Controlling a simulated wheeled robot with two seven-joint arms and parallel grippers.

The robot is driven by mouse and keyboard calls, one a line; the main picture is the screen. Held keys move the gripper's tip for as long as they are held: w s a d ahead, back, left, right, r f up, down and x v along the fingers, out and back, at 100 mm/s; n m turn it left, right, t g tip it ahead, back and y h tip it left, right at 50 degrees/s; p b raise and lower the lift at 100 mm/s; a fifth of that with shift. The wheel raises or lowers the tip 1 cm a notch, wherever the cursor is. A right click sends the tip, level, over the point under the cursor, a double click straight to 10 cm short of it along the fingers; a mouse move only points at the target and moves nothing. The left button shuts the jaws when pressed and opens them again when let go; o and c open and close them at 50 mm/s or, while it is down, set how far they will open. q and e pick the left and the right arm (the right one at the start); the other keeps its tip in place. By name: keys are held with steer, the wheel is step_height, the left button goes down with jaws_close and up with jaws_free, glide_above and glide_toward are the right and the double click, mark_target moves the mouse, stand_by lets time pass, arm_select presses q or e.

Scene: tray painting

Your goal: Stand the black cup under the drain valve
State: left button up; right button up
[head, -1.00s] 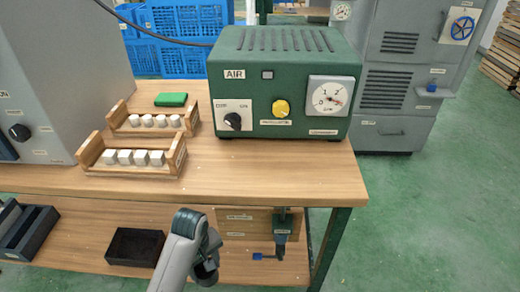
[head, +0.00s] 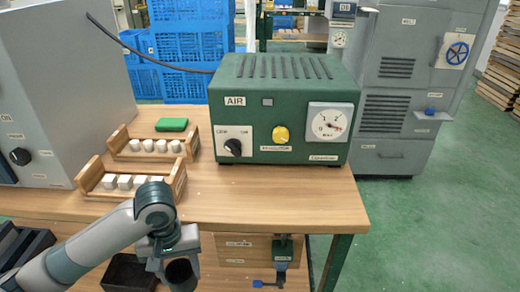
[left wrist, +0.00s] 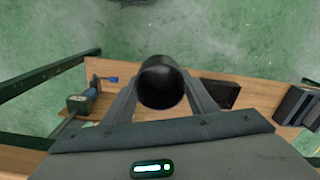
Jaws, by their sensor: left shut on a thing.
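The black cup (head: 181,275) is held in my left gripper (head: 172,258), in front of the bench edge. The left wrist view shows the cup (left wrist: 161,84) between the two fingers of the gripper (left wrist: 162,92), its dark round mouth toward the camera. The drain valve (head: 283,249) hangs at the right end of the lower shelf, with a blue lever (head: 268,284). The valve (left wrist: 84,99) also shows at the left of the left wrist view, apart from the cup. My right gripper is in neither view.
A black tray (head: 122,275) lies on the lower shelf, partly behind my arm. The green AIR unit (head: 285,110) and two wooden racks with white pieces stand on the bench top (head: 290,195).

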arm_select(q)
step_height(320, 180, up, 9)
steer(key=a+m, duration=0.1)
steer(key=m, duration=0.1)
steer(key=shift+s+m, duration=0.4)
steer(key=shift+s, duration=0.05)
steer(key=shift+a+f, duration=0.1)
steer(key=shift+a, duration=0.05)
